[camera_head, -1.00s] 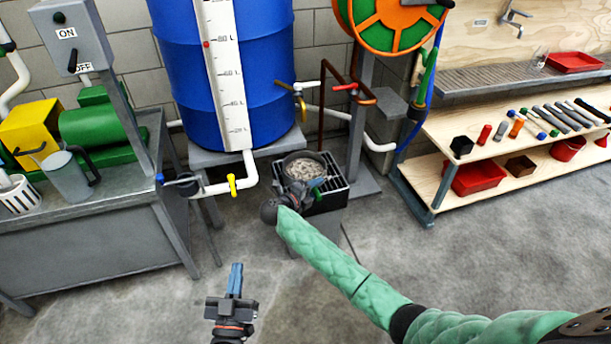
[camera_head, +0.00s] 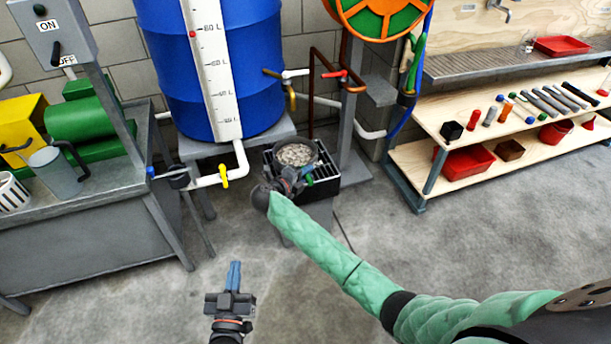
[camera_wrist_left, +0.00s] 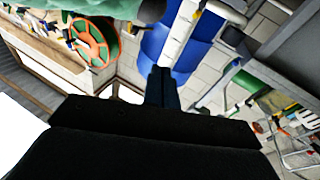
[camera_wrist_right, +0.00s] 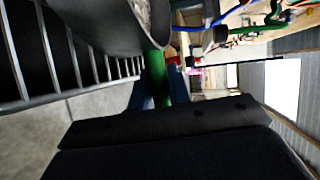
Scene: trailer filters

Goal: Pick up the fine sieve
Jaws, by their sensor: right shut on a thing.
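The fine sieve is a round dark pan (camera_head: 296,155) with pale, grainy material inside, at the black slatted stand below the blue barrel. Its dark wall (camera_wrist_right: 118,22) and green handle (camera_wrist_right: 156,76) show in the right wrist view. My right gripper (camera_head: 292,181) is shut on the green handle, at the near side of the pan. The pan is level over the slats; I cannot tell whether it touches them. My left gripper (camera_head: 234,276) is shut and empty over the floor, well apart from the sieve; its closed fingers (camera_wrist_left: 163,85) show in the left wrist view.
The slatted stand (camera_head: 328,183) is under the sieve. The blue barrel (camera_head: 250,80) and pipes with a yellow valve (camera_head: 224,176) are behind and left. A grey bench (camera_head: 90,225) stands left, a wooden shelf (camera_head: 455,120) right. The floor in front is clear.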

